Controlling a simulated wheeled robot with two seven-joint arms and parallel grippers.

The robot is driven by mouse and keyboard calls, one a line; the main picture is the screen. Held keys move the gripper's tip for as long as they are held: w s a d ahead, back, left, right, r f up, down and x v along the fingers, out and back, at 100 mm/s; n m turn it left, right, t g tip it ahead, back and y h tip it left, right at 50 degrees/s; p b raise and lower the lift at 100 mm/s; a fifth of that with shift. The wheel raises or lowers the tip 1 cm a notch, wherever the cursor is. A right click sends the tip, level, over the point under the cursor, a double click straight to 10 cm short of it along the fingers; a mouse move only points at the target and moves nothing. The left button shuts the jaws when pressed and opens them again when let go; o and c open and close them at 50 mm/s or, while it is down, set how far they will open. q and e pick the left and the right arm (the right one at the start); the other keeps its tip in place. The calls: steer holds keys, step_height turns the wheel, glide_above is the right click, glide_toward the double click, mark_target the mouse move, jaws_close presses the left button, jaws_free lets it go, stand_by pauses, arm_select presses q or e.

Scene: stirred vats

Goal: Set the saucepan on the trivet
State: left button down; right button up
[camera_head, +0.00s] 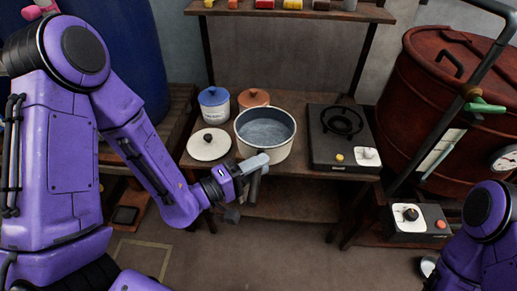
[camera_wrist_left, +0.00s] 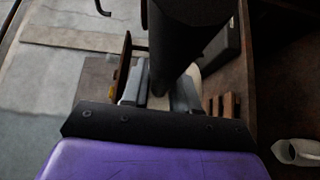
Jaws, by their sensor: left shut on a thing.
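The saucepan (camera_head: 265,148) is white outside with a grey-blue inside and stands upright at the middle front of the wooden table. I cannot tell whether its base touches the tabletop. My left gripper (camera_head: 254,165) is shut on its dark handle at the pan's near side. In the left wrist view the dark handle (camera_wrist_left: 188,35) runs between the jaws of my left gripper (camera_wrist_left: 160,95). A black round trivet (camera_head: 343,121) sits on a dark hob, right of the saucepan and apart from it. My right gripper is out of the picture.
A white lid (camera_head: 207,150) with a black knob lies left of the saucepan. A blue-lidded pot (camera_head: 215,113) and an orange-lidded one (camera_head: 251,101) stand behind. The dark hob (camera_head: 325,150) has a yellow knob. A rusty red vat (camera_head: 435,100) stands at right. A shelf (camera_head: 300,13) hangs above.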

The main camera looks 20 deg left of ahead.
mark_target(245, 154)
arm_select(q)
steer(key=w+a+f+b, duration=0.1)
steer(key=w+b, duration=0.1)
steer(key=w+a+f+b, duration=0.1)
steer(key=w+b, duration=0.2)
steer(key=w+a+f+b, duration=0.2)
steer(key=w, duration=0.1)
steer(key=w+a+f+b, duration=0.2)
steer(key=w+f, duration=0.2)
steer(key=f, duration=0.4)
steer(key=shift+a+f, duration=0.15)
steer(key=shift+f, duration=0.2)
steer(key=c, duration=0.9)
jaws_free()
steer(key=shift+s, duration=0.15)
steer(key=shift+o, duration=0.2)
